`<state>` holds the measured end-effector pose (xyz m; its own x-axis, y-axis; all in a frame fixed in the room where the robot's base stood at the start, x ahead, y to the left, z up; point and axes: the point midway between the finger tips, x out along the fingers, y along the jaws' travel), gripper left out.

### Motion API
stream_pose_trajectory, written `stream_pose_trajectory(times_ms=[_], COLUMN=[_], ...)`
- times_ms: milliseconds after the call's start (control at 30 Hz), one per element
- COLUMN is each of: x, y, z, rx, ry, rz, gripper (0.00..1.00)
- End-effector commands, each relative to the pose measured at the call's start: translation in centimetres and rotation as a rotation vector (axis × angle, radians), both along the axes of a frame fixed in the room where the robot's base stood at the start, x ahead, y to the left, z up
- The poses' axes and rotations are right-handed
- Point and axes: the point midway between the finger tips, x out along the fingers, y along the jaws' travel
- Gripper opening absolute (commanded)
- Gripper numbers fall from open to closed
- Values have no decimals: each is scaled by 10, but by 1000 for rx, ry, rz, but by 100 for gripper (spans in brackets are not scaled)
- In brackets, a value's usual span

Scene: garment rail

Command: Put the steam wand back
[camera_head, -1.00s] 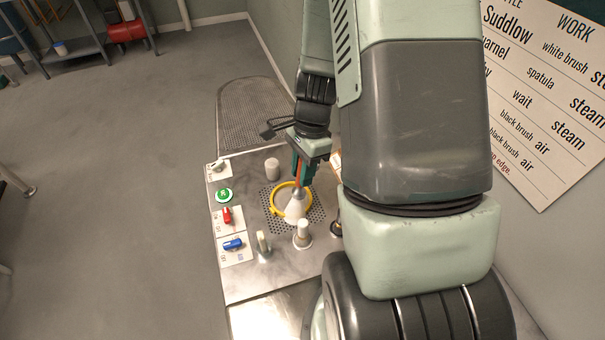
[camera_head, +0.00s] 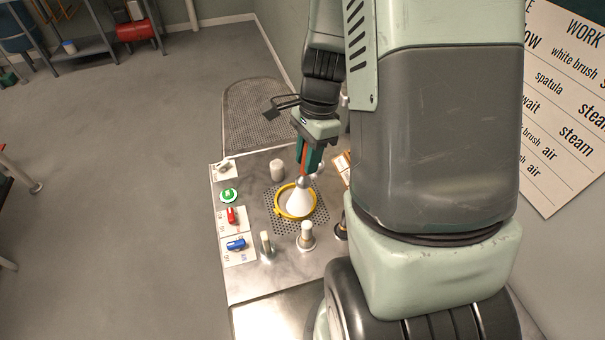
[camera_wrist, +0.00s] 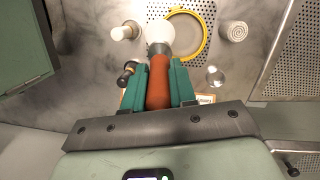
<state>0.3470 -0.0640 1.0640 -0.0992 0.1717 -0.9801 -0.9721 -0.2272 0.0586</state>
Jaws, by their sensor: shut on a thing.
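My gripper (camera_head: 308,158) points down over the bench, its green fingers shut on the orange handle of the steam wand (camera_wrist: 158,84). Below the handle the wand has a metal collar (camera_head: 302,182). A white cone (camera_head: 299,205) spreads from the collar; I cannot tell whether it is solid or steam. The cone is over the yellow ring (camera_head: 279,209) on the perforated plate (camera_head: 321,216). In the wrist view the white end (camera_wrist: 160,34) overlaps the ring's left side (camera_wrist: 206,38). Whether it touches the plate is unclear.
A dark-based holder (camera_head: 341,231) is at right. Left are a green button (camera_head: 228,195), red switch (camera_head: 231,215) and blue switch (camera_head: 236,244). A mesh panel (camera_head: 262,115) lies behind.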

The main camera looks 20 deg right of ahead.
Motion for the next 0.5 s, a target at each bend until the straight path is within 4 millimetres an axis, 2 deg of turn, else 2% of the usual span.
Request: stream_pose_trajectory(times_ms=[167,500], x=[11,101], y=[-5,-55], z=[-4,-34], rx=[-11,-130], ry=[-7,-76], rz=[-1,-3], gripper=[0,0])
